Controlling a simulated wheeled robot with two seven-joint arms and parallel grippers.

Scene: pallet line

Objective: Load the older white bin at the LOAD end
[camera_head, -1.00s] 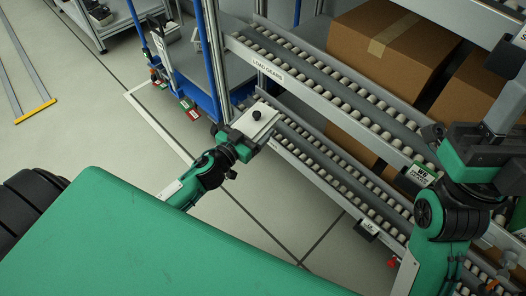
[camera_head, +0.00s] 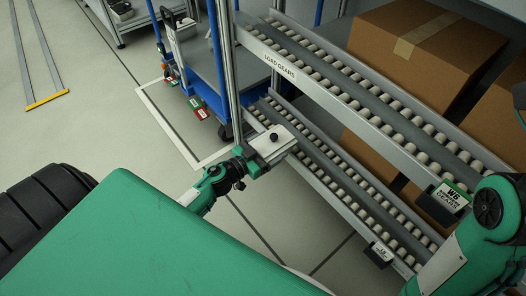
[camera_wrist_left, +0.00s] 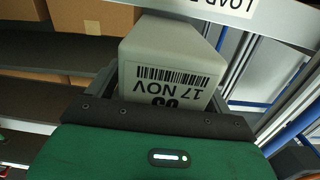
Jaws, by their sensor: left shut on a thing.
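My left gripper (camera_head: 262,158) is shut on a white bin (camera_head: 281,143). The bin is at the left end of the rack, by the lower roller lane (camera_head: 330,180); I cannot tell whether it touches the rollers. In the left wrist view the pale bin (camera_wrist_left: 170,50) sits between the dark jaws (camera_wrist_left: 160,115), its barcode label reading "17 NOV" upside down. The upper lane (camera_head: 370,110) carries a "LOAD GEARS" sign (camera_head: 280,66) at its left end. No other white bin is clear. My right gripper is out of view; only its arm shows at right.
Brown cartons (camera_head: 425,45) stand behind the upper lane. A metal upright (camera_head: 222,70) rises at the rack's left end. A blue cart (camera_head: 195,65) stands beyond it. Floor at left is open.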

